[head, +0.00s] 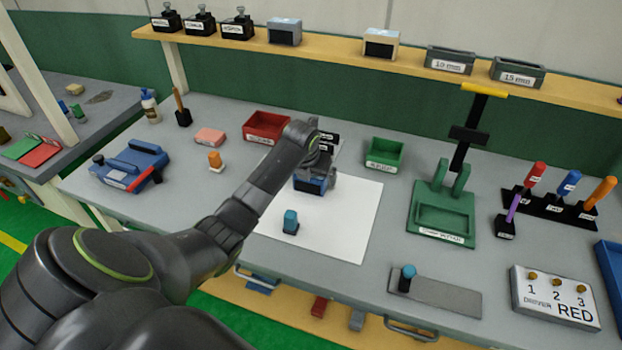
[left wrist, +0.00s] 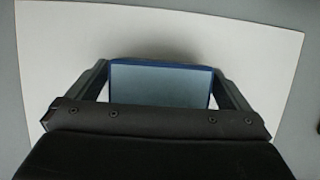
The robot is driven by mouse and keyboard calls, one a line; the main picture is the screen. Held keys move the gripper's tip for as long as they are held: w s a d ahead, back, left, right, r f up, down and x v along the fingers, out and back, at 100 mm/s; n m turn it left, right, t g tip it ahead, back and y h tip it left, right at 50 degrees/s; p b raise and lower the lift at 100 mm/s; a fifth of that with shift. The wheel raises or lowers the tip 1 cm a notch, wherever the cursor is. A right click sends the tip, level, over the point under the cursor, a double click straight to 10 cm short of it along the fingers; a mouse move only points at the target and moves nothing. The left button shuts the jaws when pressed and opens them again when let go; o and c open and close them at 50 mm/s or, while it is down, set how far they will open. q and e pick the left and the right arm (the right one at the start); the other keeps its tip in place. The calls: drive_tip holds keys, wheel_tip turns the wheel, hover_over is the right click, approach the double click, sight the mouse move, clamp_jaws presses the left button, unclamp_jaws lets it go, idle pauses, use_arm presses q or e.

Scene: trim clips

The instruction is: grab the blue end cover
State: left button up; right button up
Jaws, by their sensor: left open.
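The blue end cover (head: 309,186) sits on the white sheet (head: 345,222), partly hidden by my left gripper (head: 316,178) above it. In the left wrist view, the cover (left wrist: 160,84) shows a pale blue-grey top face with a darker blue edge. My left gripper (left wrist: 158,74) is open, with one finger on each side of the cover. The fingers look very close to its sides; I cannot tell whether they touch. My right gripper is not in view.
A small blue-capped block (head: 290,222) stands on the sheet in front of the cover. A red bin (head: 266,126) and a green bin (head: 384,153) stand behind. A green fixture (head: 441,213) is to the right. The sheet's right part is clear.

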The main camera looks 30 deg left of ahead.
use_arm(q)
drive_tip(key=c, duration=1)
drive_tip(key=shift+o, duration=0.2)
drive_tip(key=shift+r, duration=0.1)
